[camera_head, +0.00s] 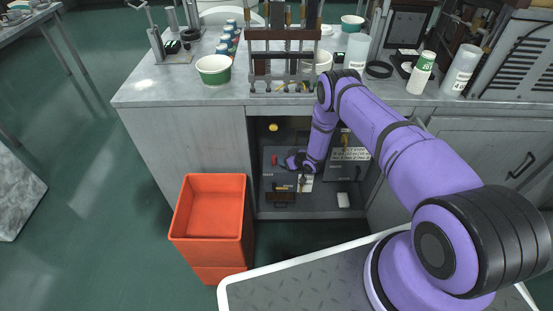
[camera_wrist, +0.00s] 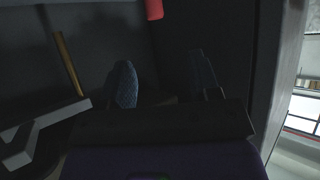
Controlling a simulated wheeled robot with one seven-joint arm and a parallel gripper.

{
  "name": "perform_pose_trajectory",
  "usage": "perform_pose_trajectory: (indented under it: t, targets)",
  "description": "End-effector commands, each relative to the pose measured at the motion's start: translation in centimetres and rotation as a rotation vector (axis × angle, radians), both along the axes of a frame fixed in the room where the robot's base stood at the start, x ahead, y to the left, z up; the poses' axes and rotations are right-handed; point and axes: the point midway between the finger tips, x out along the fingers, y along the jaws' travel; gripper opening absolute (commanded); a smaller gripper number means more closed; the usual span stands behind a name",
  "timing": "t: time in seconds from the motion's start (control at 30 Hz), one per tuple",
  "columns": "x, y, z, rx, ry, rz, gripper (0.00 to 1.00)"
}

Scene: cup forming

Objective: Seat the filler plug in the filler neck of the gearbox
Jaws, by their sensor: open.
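My gripper (camera_wrist: 163,82) is open in the wrist view, its two dark fingers apart and nothing visible between them. In the head view my arm reaches into the dark bay under the bench, where the fingertips are too small to make out. A red part (camera_head: 274,160) shows on the left in the bay; a red cylinder end (camera_wrist: 154,9) shows beyond the fingers in the wrist view. A yellow round part (camera_head: 273,127) sits higher in the bay. I cannot tell which part is the filler plug, nor make out the gearbox or its filler neck.
The bay's side wall (camera_wrist: 278,75) runs close on the right in the wrist view. A brass-coloured rod (camera_wrist: 68,63) and a pale bracket (camera_wrist: 40,130) are on the left. An orange crate (camera_head: 178,222) stands before the bench (camera_head: 150,92), which carries cups and bottles.

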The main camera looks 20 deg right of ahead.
Motion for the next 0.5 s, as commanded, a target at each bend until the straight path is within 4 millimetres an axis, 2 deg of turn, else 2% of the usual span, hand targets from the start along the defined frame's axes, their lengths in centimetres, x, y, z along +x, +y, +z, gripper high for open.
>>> perform_pose_trajectory:
  t: [0.2, 0.5]
  targets:
    - [-0.1, 0.1, -1.5, 0.018, -0.046, 0.014, 0.57]
    - [2.9, 1.7, -3.3, 0.018, -0.047, 0.015, 0.57]
